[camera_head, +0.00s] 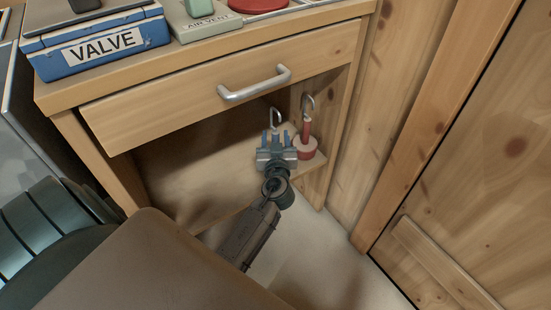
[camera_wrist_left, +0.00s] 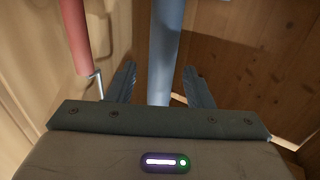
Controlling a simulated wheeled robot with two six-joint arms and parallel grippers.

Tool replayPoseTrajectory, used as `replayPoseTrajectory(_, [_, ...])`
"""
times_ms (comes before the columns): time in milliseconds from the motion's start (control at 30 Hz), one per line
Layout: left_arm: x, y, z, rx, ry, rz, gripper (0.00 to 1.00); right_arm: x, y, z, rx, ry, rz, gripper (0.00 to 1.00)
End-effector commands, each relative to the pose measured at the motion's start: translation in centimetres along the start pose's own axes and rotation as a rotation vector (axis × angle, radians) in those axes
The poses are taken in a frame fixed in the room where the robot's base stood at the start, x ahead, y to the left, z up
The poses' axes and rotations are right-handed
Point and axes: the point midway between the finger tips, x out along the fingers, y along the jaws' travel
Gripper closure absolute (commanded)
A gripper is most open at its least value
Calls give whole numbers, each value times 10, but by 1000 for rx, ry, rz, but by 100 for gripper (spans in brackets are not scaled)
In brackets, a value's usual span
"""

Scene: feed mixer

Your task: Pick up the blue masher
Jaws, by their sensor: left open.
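The blue masher shows in the left wrist view as an upright blue handle (camera_wrist_left: 164,50) between the two fingers of my left gripper (camera_wrist_left: 158,88). The fingers stand apart on either side of it, and I cannot tell whether either touches it. In the head view my left gripper (camera_head: 277,140) is open in the space under the drawer, in front of a metal hook, and hides most of the blue masher. A red masher (camera_head: 306,145) hangs just right of the gripper; its red handle (camera_wrist_left: 75,38) is at the upper left in the wrist view. My right gripper is out of view.
A wooden drawer with a metal handle (camera_head: 255,84) lies above the gripper. The cabinet's side panel is close on the right. A blue VALVE box (camera_head: 98,47) and an AIR VENT panel (camera_head: 205,20) sit on top. A wooden door (camera_head: 480,170) stands at the right.

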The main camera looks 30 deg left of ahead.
Motion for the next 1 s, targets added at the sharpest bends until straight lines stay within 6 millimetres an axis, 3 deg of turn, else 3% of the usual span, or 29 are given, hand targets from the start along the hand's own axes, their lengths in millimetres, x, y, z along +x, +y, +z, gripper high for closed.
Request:
replayPoseTrajectory(133, [17, 0, 0, 1, 0, 0, 53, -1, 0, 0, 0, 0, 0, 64])
replayPoseTrajectory(400, [20, 0, 1, 0, -1, 0, 53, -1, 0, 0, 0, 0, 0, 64])
replayPoseTrajectory(667, [20, 0, 1, 0, -1, 0, 100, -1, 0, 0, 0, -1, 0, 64])
replayPoseTrajectory(1000, [20, 0, -1, 0, 0, 1, 100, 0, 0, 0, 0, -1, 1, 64])
